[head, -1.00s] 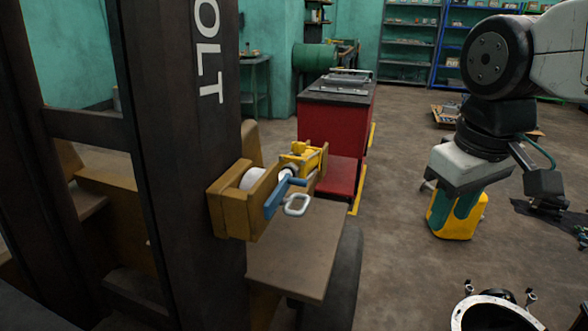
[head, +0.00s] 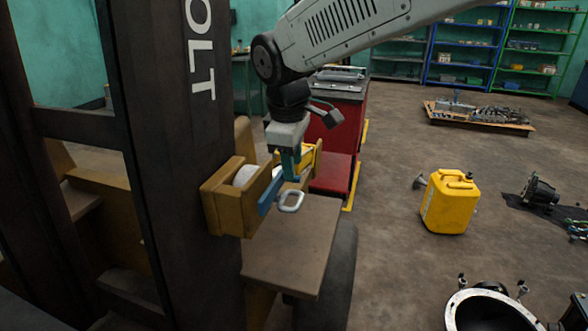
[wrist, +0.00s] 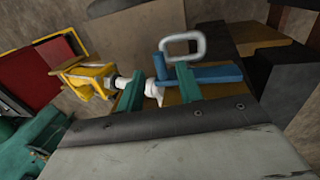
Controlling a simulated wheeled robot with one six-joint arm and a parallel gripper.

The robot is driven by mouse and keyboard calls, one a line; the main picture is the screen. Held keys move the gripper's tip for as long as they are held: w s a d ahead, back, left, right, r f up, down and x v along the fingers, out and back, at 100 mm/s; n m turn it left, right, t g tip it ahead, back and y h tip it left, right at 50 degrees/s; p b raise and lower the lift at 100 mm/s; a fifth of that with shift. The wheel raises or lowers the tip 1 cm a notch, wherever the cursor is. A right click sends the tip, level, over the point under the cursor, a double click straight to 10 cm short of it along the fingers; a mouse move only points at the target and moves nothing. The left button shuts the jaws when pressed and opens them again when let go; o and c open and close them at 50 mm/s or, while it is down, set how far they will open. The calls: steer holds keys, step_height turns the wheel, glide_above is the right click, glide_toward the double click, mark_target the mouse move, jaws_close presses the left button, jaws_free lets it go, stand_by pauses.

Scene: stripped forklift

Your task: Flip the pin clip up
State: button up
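The pin clip appears as a white loop (head: 291,201) hanging by the blue bar (head: 269,196) on the wooden-coloured bracket of the mast. In the wrist view the white loop (wrist: 183,45) stands beyond the blue bar (wrist: 217,74). A white pin piece (wrist: 150,88) runs from the bar toward a yellow part (wrist: 88,76). My gripper (head: 289,166) is just above the bar and pin, pointing down. In the wrist view my gripper (wrist: 158,87) has its teal fingers apart, with the white pin piece between them. I cannot tell whether they touch it.
The dark mast (head: 165,150) stands close on the left. The brown bracket (head: 229,205) and a flat brown plate (head: 292,250) lie around and below the pin. A red cabinet (head: 338,125) is behind. A yellow can (head: 449,202) stands on open floor to the right.

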steer(key=shift+w+d+f, duration=0.1)
steer(key=shift+w+f, duration=0.1)
steer(key=shift+f, duration=1.05)
jaws_close()
